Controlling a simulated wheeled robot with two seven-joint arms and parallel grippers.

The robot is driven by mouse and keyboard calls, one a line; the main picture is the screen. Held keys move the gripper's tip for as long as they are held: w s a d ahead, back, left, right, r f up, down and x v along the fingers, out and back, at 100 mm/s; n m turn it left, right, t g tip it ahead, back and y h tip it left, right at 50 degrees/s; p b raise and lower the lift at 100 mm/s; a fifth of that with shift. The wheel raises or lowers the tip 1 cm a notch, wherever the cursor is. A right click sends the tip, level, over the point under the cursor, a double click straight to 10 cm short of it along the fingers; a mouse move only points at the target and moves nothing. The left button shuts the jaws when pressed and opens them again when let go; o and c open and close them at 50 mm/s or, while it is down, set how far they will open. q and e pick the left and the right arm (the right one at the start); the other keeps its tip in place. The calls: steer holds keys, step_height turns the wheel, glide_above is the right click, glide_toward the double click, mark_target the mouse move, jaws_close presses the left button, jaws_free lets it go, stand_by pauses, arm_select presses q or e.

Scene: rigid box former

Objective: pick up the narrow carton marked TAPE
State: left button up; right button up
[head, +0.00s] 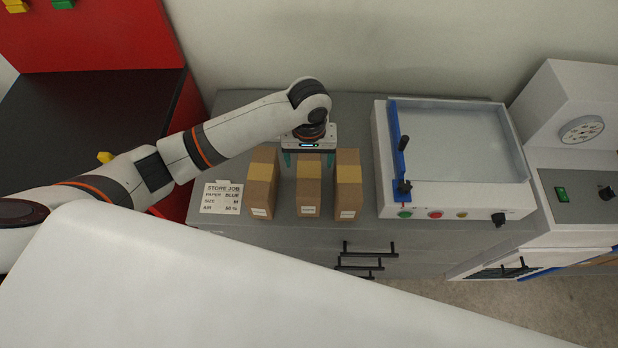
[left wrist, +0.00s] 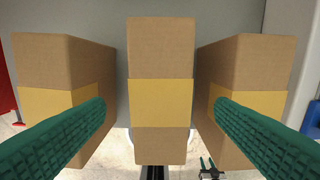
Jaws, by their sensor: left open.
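Three brown cartons with yellow bands stand in a row on the grey counter (head: 240,103): a left carton (head: 260,198), a middle carton (head: 307,198) and a right carton (head: 347,200). Their small white front labels are too small to read, so I cannot tell which says TAPE. My left gripper (head: 308,160) is open above the back of the middle carton. In the left wrist view its green fingers (left wrist: 160,108) point into the gaps on either side of the middle carton (left wrist: 161,60), with the left carton (left wrist: 60,60) and right carton (left wrist: 245,60) outside them.
A white STORE JOB card (head: 221,197) stands left of the cartons. A white machine with a shallow tray (head: 455,206) and blue bar is close on the right. Drawers with black handles (head: 368,250) are below the counter front. The gaps between cartons are narrow.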

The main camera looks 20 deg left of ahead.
mark_target(309, 169)
arm_select(q)
step_height(309, 169, down, 3)
steer(key=shift+r, duration=0.15)
step_height(309, 169, down, 4)
steer(key=shift+s+f+p, duration=0.15)
steer(key=shift+p, duration=0.75)
steer(key=shift+f, duration=0.4)
steer(key=c, duration=1.3)
steer(key=shift+r, duration=0.1)
